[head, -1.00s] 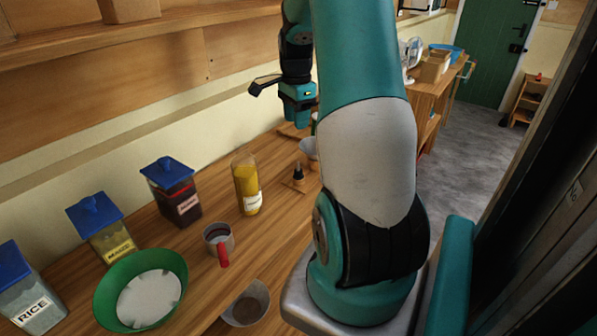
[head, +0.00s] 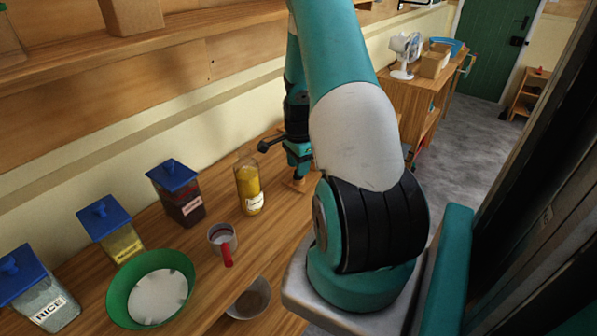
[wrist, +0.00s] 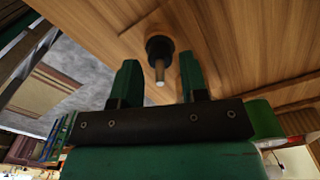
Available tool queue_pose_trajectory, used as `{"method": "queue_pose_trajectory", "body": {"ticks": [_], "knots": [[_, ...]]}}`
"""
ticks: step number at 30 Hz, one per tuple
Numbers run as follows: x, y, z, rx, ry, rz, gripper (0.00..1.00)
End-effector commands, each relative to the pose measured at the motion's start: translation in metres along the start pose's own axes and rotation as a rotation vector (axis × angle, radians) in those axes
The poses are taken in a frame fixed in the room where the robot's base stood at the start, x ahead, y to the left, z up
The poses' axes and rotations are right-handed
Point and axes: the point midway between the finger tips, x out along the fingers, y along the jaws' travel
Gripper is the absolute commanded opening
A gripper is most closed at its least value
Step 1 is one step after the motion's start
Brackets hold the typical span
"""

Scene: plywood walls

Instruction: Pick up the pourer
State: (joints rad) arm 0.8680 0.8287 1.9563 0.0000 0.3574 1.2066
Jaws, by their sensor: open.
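The pourer (wrist: 158,50), a small black piece with a pale metal spout, stands on the wooden counter in the wrist view. My gripper (wrist: 158,68) is open, with one green finger on each side of the pourer in that picture. The spout points toward the gripper's palm. I cannot tell whether the fingers touch it. In the head view my gripper (head: 299,176) is low over the counter, just right of the yellow bottle, and hides the pourer.
A glass bottle of yellow liquid (head: 249,190) stands close left of my gripper. A mug with a red handle (head: 222,239), a green bowl (head: 119,304), a grey bowl (head: 249,298) and blue-lidded jars (head: 178,192) stand nearer. The wall is behind.

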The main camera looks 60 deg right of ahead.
Motion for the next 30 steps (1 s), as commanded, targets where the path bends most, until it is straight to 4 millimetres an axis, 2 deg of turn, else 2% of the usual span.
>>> {"method": "queue_pose_trajectory", "body": {"ticks": [6,7,12,25,30], "knots": [[0.001,0.0,0.0,0.0,0.001,-0.001,0.4],[0.001,0.0,0.0,0.0,0.001,-0.001,0.36],[0.001,0.0,0.0,0.0,0.0,-0.001,0.0],[0.0,0.0,0.0,0.0,0.001,-0.001,0.0],[-0.011,-0.001,0.0,0.0,0.002,-0.004,0.0]]}}
